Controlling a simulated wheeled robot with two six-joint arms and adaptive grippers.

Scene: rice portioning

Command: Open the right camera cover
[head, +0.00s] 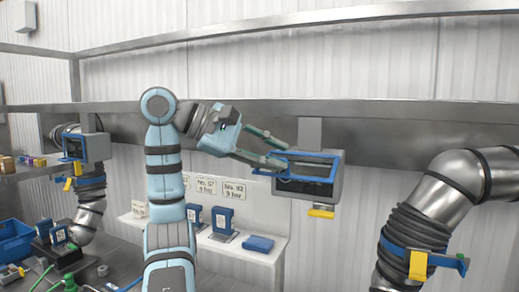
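The right camera box (333,182) is a grey housing hung from the steel beam, with a blue-framed cover (318,155) on its front and a yellow tab (321,212) below. I cannot tell whether the cover stands slightly away from the box. My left gripper (284,156) reaches it from the left, its two slim fingers apart at the cover's left edge. Whether they touch the cover is unclear. A similar grey box with a blue-framed cover (73,147) hangs at the far left. My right gripper is not in view.
A steel beam (400,113) runs behind the boxes. A large silver hose (440,205) with a blue clamp and yellow tab stands at the right. A white shelf (263,256) below carries blue devices. A blue bin (14,240) is at the lower left.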

